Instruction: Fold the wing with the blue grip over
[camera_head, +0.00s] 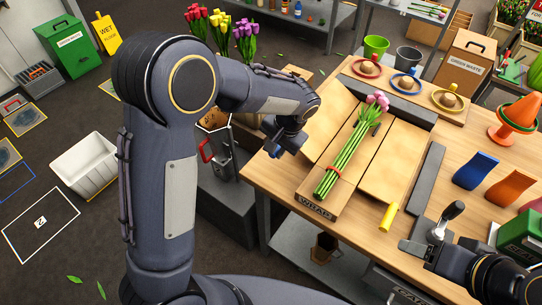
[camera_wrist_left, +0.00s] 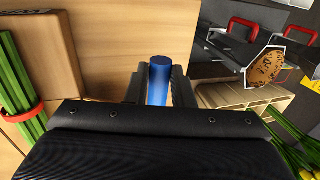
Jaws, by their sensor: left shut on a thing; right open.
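The wrap board (camera_head: 317,209) lies on the wooden table with a bunch of pink tulips (camera_head: 352,139) along its middle, tied with a red band. Its left tan wing (camera_head: 327,127) is out to the left of the stems, and its right tan wing (camera_head: 393,163) is out to the right. A yellow grip (camera_head: 388,216) is at the near end of the right wing. My left gripper (camera_head: 284,138) is at the left wing's outer side, shut on the blue grip (camera_wrist_left: 159,80), which stands between its fingers in the wrist view. My right gripper (camera_head: 425,240) is open, low at the right.
A dark bar (camera_head: 427,178) lies right of the board. Blue (camera_head: 475,171) and orange (camera_head: 510,187) curved pieces and an orange cone (camera_head: 516,115) stand at the right.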

